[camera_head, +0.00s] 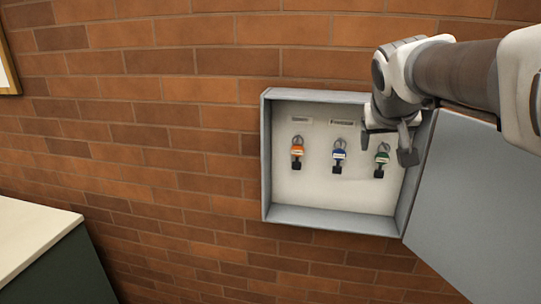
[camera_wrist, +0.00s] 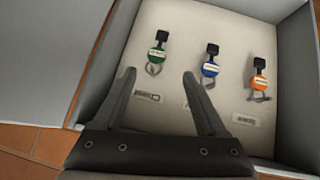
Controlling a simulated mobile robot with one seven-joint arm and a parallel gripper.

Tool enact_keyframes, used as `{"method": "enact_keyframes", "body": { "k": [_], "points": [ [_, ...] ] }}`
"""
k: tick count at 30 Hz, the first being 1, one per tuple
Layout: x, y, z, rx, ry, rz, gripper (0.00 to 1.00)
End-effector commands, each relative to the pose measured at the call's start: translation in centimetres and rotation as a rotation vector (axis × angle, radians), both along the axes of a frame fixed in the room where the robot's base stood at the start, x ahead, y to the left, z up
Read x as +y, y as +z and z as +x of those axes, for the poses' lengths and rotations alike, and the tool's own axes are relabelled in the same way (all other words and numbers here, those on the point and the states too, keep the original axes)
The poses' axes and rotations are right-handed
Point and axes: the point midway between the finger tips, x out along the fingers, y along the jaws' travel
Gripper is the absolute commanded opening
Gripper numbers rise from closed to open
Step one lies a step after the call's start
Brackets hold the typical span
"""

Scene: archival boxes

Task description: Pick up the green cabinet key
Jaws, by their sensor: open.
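The green key (camera_head: 382,155) hangs at the right of a row of keys inside an open grey wall cabinet (camera_head: 328,221). In the wrist view the picture is turned over, and the green key (camera_wrist: 157,52) is at the left of the row, just beyond the fingertips. My gripper (camera_head: 390,146) is in front of the cabinet's right part, close to the green key. In the wrist view my gripper (camera_wrist: 158,76) is open with nothing between its fingers. The green key's ring lies between the fingertip directions; the exact gap in depth I cannot tell.
A blue key (camera_head: 338,157) and an orange key (camera_head: 297,150) hang to the left of the green one. The cabinet door (camera_head: 475,190) stands open on the right. A counter (camera_head: 30,235) is at lower left, and a brick wall (camera_head: 160,130) is behind.

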Motion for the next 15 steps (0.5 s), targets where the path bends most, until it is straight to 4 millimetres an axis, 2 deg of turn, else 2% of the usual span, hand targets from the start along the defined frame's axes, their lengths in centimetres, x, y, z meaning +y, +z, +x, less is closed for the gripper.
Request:
{"method": "enact_keyframes", "body": {
  "k": [3, 9, 15],
  "points": [
    [-0.6, -1.2, 1.0, 0.003, -0.001, 0.000, 0.74],
    [-1.0, -2.1, 1.7, 0.002, -0.001, 0.000, 0.74],
    [-2.3, -4.5, 3.2, 0.003, -0.001, 0.002, 0.74]
  ]
}}
